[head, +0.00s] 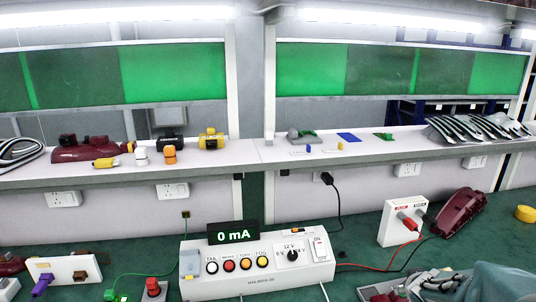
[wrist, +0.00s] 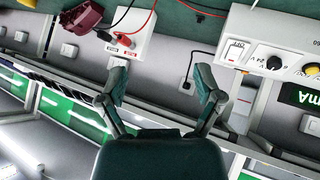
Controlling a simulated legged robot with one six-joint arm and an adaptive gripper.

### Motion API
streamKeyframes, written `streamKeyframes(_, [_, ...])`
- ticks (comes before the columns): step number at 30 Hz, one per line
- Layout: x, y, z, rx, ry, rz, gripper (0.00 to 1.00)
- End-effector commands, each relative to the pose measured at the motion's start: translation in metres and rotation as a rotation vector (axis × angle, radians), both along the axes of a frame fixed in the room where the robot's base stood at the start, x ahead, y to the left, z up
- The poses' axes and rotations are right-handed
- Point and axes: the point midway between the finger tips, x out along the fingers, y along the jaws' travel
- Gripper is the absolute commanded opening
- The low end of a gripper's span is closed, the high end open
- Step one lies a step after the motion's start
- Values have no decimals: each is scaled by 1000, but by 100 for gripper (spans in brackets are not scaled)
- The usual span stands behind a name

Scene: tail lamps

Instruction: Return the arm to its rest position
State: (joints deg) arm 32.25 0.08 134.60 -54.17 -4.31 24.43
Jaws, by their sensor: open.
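My gripper (wrist: 162,84) shows in the wrist view, with its two dark fingers spread apart and nothing between them. The wrist picture is upside down. The fingers point toward the white terminal box (wrist: 134,38), which has a red plug, and the white test panel (wrist: 278,40) stands to the right. In the head view the test panel (head: 262,268) reads 0 mA on its display (head: 233,234). The terminal box (head: 403,219) there has red and black plugs. I cannot tell how far my fingers are from either box.
A dark red tail lamp (head: 458,212) lies on the green bench, right of the terminal box. A purple-handled tool (head: 43,284) is at the lower left. A long shelf (head: 254,157) behind holds lamps and small parts. Cables cross the bench around the panel.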

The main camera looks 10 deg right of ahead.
Motion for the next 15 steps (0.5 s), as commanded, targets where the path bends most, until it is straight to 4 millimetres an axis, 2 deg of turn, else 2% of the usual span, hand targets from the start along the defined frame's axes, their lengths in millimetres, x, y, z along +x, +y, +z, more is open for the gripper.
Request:
streamKeyframes(1, [-3, 14, 17, -14, -5, -15, 84])
streamKeyframes(6, [-27, 58, 53, -1, 20, -76, 84])
streamKeyframes(11, [-61, 109, 73, 71, 66, -88, 84])
streamKeyframes(15, [-97, 158, 83, 170, 125, -48, 84])
